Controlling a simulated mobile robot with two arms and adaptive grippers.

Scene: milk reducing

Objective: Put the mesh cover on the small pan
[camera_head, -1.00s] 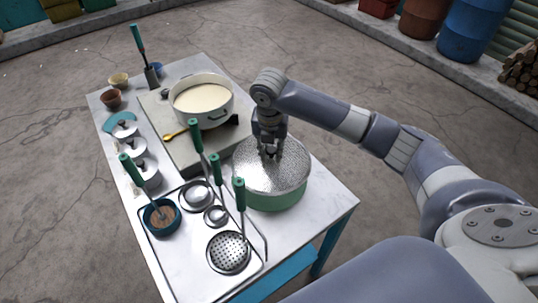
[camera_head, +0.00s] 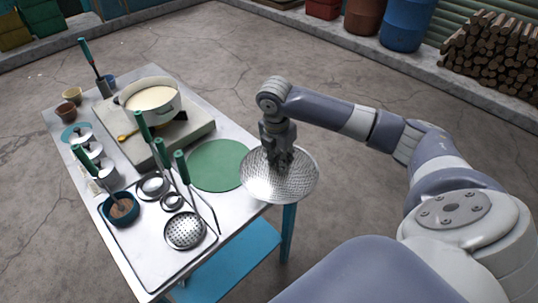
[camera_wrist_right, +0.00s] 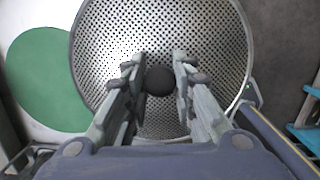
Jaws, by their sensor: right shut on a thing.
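The mesh cover (camera_head: 298,184), a round perforated metal disc, hangs from my right gripper (camera_head: 278,163) beyond the table's right edge. In the right wrist view, the fingers (camera_wrist_right: 160,82) are closed around the cover's dark round knob (camera_wrist_right: 159,82), and the perforated cover (camera_wrist_right: 205,35) spreads beneath. The pan (camera_head: 151,96), pale and round with creamy white contents, stands on a grey slab at the table's far end, uncovered and well apart from the cover. My left gripper is not in view.
A flat green disc (camera_head: 218,166) lies on the table left of the cover; it also shows in the wrist view (camera_wrist_right: 45,80). A tray with ladles and a skimmer (camera_head: 184,231) fills the near end. Small bowls and lidded pots line the left edge.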

